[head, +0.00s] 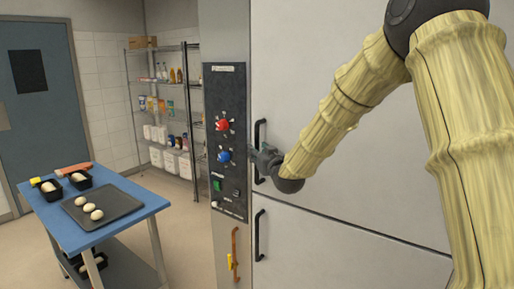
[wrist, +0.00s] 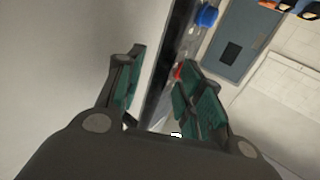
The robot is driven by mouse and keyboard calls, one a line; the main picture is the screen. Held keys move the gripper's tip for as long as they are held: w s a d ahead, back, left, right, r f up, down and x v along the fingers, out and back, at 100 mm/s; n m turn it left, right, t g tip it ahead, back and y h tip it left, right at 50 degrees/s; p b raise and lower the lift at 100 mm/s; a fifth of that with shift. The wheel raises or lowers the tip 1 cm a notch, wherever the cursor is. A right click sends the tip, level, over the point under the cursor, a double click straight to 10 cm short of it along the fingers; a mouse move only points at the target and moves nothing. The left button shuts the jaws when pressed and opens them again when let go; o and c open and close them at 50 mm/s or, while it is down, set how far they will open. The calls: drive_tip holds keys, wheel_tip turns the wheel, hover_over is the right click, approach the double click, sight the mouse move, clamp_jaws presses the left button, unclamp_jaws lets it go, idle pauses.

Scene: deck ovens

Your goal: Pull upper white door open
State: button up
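The upper white door (head: 340,90) is a tall flat panel and looks shut. Its black vertical handle (head: 260,135) is near its left edge. My gripper (head: 257,157) is at the lower half of this handle, and its fingers partly hide it. In the wrist view my gripper (wrist: 161,62) has its two green-padded fingers apart. The pale door surface (wrist: 70,50) lies to the left, and a dark strip runs between the fingers. I cannot tell whether that strip is the handle or the panel's edge, or whether the fingers touch the handle.
A lower white door (head: 330,250) has its own black handle (head: 259,236). A dark control panel (head: 228,100) with red and blue knobs is just left. A blue table (head: 140,215) with a dough tray and a wire shelf (head: 165,110) stand farther left.

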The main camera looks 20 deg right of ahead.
drive_tip(key=shift+w, duration=0.9)
drive_tip(key=shift+c, duration=0.3)
clamp_jaws()
drive_tip(key=shift+a, duration=0.1)
